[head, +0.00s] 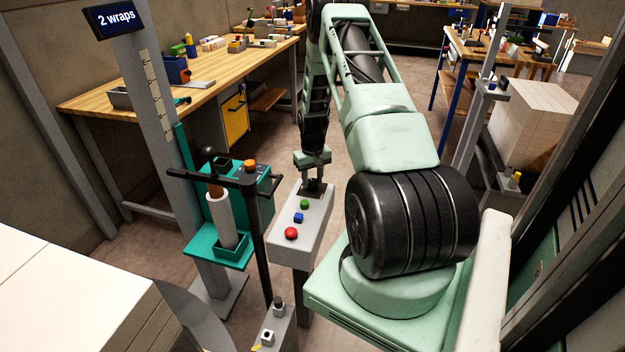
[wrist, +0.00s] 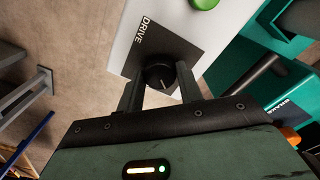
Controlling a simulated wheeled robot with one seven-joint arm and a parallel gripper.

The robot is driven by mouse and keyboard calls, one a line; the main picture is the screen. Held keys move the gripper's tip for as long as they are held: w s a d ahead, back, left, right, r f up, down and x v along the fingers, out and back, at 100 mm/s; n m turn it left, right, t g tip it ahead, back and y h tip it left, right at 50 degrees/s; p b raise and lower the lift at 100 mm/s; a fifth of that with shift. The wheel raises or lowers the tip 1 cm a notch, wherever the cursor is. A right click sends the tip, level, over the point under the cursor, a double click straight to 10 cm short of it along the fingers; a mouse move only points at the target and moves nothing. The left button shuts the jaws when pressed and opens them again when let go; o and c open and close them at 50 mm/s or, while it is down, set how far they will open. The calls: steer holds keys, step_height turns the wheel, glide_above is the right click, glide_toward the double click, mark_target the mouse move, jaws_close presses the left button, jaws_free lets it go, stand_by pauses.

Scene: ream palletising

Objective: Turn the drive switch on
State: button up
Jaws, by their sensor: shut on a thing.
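The drive switch is a black round knob (wrist: 160,77) on a dark plate (wrist: 165,45) marked DRIVE, seen in the wrist view. A pale pointer line shows on the knob. My gripper (wrist: 160,88) has its two fingers on either side of the knob, shut on it. In the head view my gripper (head: 313,180) reaches down to the far end of a grey control box (head: 312,222); the knob itself is mostly hidden there.
The box also carries a green button (head: 304,204), a blue button (head: 298,217) and a red button (head: 291,233). A teal stand (head: 215,248) with a wrap roll (head: 222,218) is close on the left. A "2 wraps" display (head: 116,18) hangs on a post. White stacked reams (head: 60,290) fill the lower left.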

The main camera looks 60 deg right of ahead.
mark_target(313, 180)
steer(key=m, duration=0.5)
steer(key=shift+b, duration=0.3)
steer(key=shift+m, duration=2.4)
steer(key=o, duration=1)
step_height(313, 180, up, 18)
steer(key=b, duration=0.1)
steer(key=shift+f, duration=0.25)
